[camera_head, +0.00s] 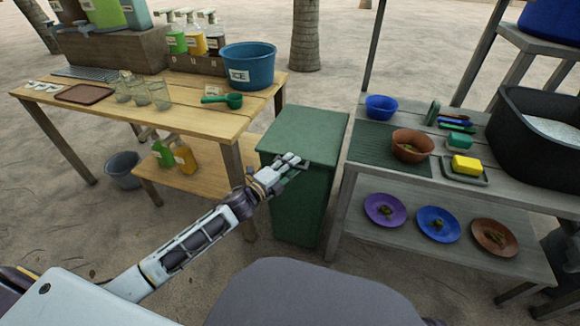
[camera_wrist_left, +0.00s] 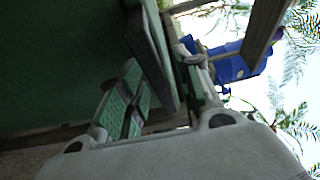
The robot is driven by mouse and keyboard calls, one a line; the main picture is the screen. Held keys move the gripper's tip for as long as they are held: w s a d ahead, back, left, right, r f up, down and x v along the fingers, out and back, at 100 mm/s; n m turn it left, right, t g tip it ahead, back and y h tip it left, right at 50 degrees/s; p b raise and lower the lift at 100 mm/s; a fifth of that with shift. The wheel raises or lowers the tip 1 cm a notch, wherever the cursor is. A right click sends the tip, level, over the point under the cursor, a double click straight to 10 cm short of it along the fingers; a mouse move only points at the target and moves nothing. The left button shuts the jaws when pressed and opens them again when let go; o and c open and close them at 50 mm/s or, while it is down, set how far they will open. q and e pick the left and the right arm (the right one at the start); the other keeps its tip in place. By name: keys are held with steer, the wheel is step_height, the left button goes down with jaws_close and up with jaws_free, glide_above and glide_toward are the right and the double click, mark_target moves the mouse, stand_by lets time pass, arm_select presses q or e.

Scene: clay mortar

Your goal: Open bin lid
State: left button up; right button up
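The green bin (camera_head: 302,195) stands between the two tables, and its flat green lid (camera_head: 305,130) looks closed. My left gripper (camera_head: 291,162) is at the lid's front edge, and my left arm reaches it from the lower left. In the left wrist view the lid's edge (camera_wrist_left: 155,45) passes between the two green-padded fingers (camera_wrist_left: 160,90). The fingers are spread apart, one on each side of the lid's rim. A firm grip on it does not show. The bin's dark green wall (camera_wrist_left: 55,60) fills the left of that view. My right gripper is not seen.
A wooden table (camera_head: 170,108) with a blue ice bucket (camera_head: 248,66) and glasses stands close on the bin's left. A grey two-level table (camera_head: 360,175) with bowls, plates and a black basin (camera_head: 535,130) stands close on its right. Sand lies in front.

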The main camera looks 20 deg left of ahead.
arm_select(q)
steer(key=shift+c, duration=0.3)
jaws_close()
steer(key=shift+r, duration=0.1)
